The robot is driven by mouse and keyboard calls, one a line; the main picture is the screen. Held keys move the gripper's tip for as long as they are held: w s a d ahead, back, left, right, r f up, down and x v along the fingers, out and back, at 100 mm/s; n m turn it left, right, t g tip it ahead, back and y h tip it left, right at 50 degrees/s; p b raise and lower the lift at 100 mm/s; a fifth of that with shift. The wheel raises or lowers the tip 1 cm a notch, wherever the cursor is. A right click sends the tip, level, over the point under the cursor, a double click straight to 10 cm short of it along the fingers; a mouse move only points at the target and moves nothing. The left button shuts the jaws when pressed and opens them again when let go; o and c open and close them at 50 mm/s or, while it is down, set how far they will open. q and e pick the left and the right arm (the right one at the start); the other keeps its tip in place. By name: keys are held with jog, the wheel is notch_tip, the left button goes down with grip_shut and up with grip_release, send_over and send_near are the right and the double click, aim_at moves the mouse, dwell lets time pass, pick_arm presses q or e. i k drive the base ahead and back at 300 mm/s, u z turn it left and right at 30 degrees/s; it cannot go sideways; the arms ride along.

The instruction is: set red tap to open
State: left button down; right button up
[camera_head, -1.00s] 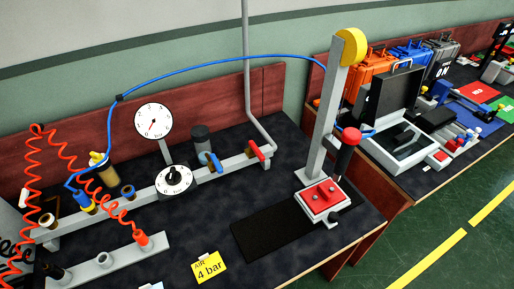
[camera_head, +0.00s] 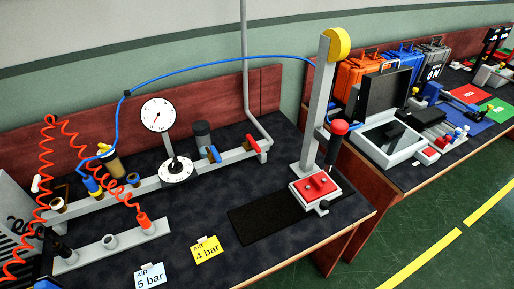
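The red tap (camera_head: 252,144) sits near the right end of the grey pipe rail (camera_head: 145,187) on the dark bench top. Its red handle lies slanted across the line of the rail. A blue tap (camera_head: 214,154) sits on the same rail to its left, also slanted across it. I see neither gripper clearly anywhere in the view, and nothing touches the red tap.
A press with a grey column (camera_head: 318,105) and red-knobbed lever (camera_head: 339,128) stands to the right of the tap. Coiled orange hose (camera_head: 93,160) and blue hose (camera_head: 200,67) are at left and above. Cards reading 4 bar (camera_head: 206,250) and 5 bar (camera_head: 150,276) lie in front.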

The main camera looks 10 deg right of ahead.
aim_at(250, 140)
jog(key=z, duration=0.45)
jog(key=k, duration=0.15)
jog(key=u, duration=1.1)
jog(key=i, duration=0.55)
jog(key=z, duration=0.35)
